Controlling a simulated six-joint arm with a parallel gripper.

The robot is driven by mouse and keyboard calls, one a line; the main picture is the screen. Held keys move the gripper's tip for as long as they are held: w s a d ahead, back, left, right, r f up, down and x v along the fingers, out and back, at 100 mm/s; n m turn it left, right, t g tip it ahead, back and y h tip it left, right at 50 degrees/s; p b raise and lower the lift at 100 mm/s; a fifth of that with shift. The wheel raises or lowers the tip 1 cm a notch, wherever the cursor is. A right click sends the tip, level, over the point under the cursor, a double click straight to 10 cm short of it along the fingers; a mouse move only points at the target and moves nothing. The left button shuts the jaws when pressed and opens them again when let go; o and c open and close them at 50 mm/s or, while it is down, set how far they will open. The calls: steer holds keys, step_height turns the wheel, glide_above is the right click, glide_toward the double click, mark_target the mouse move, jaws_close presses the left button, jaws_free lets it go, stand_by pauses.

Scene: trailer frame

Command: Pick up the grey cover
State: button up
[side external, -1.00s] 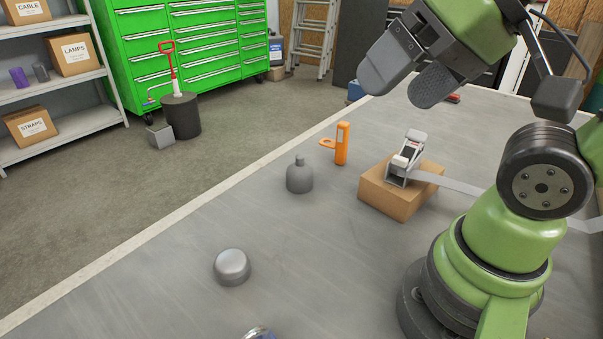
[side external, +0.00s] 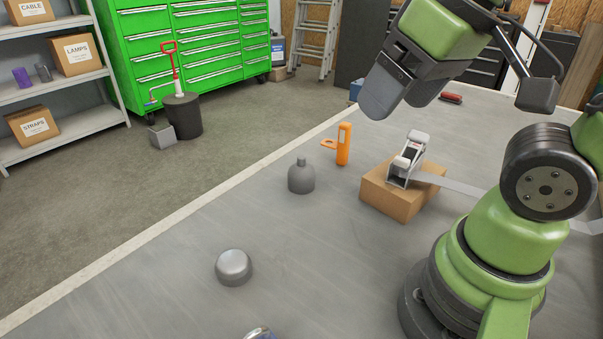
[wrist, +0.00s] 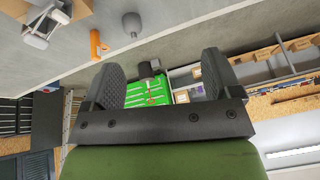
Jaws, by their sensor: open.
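Two grey pieces stand on the grey worktop (side external: 150,285) in the side view. One is a matte grey bottle-shaped piece (side external: 301,178) with a narrow neck, upright near the middle. The other is a smooth silver-grey dome (side external: 233,267) nearer the front. I cannot tell for sure which is the grey cover. My gripper (side external: 402,102) is high above the far part of the worktop, apart from both. In the wrist view my gripper (wrist: 160,78) is open and empty. The bottle-shaped piece shows at the top there (wrist: 131,25); the dome is not seen there.
An orange tool (side external: 343,145) stands behind the bottle-shaped piece. To its right, a cardboard box (side external: 395,198) carries a ratchet buckle (side external: 408,158) with a grey strap. The worktop around the dome is mostly clear.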

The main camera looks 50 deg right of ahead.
steer(key=w+d+f+n+g+h, duration=0.4)
steer(key=f+n+h, duration=0.1)
steer(key=n, duration=0.1)
steer(key=n+t+h, duration=0.6)
steer(key=n+h, duration=0.1)
steer(key=n, duration=1.3)
glide_toward(301, 161)
steer(key=d, duration=0.1)
steer(key=x, duration=1)
steer(key=shift+w, duration=0.25)
steer(key=shift+a+f, duration=0.1)
steer(key=c, duration=1.2)
steer(key=shift+n, duration=0.3)
steer(key=shift+s+f, duration=0.1)
